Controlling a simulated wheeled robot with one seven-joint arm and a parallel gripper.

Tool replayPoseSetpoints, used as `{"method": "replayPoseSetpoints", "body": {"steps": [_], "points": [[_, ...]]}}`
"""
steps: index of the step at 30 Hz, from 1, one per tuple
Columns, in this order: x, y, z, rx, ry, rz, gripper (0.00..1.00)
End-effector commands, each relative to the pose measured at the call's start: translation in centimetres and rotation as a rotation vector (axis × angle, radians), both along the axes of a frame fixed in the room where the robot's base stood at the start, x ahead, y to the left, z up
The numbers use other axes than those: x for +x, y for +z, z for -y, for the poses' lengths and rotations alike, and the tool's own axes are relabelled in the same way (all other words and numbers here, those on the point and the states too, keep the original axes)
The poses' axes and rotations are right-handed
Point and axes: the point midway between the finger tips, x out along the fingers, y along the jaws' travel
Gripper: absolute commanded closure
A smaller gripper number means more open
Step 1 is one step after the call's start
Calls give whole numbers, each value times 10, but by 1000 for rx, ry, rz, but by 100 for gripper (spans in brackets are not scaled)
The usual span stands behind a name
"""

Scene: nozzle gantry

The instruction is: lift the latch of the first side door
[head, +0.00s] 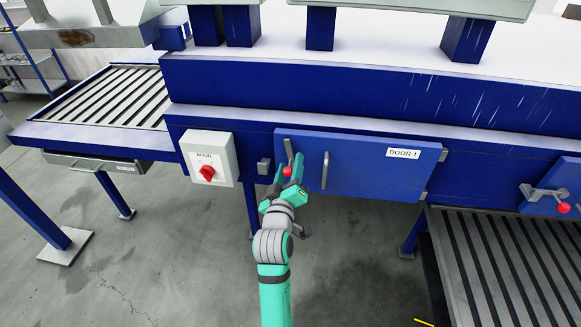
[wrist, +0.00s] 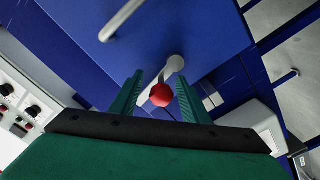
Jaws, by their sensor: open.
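The first side door (head: 360,165) is a blue panel labelled DOOR 1, shut flush in the machine's front. Its latch (head: 288,158) is a grey lever with a red ball knob at the door's left edge, partly hidden by my gripper in the head view. My gripper (head: 284,182) is at the latch. In the wrist view the red knob (wrist: 161,95) lies between the two green fingers of my open gripper (wrist: 158,92), with the grey lever (wrist: 175,68) running up behind it. I cannot tell whether a finger touches the knob.
A vertical grey door handle (head: 325,170) stands just right of my gripper. A white MAIN switch box (head: 209,158) with a red knob is to the left. Another latch with a red knob (head: 563,208) is at the far right, above a slatted roller bed (head: 510,265).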

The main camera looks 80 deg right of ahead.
Motion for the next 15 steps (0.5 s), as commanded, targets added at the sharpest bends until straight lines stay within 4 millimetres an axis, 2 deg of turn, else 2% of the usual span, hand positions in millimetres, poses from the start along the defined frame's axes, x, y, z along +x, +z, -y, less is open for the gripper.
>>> {"method": "replayPoseSetpoints", "body": {"steps": [5,15], "points": [[-1,-1,-12,0,2,-2,58],[-8,0,-68,-1,2,-4,58]]}}
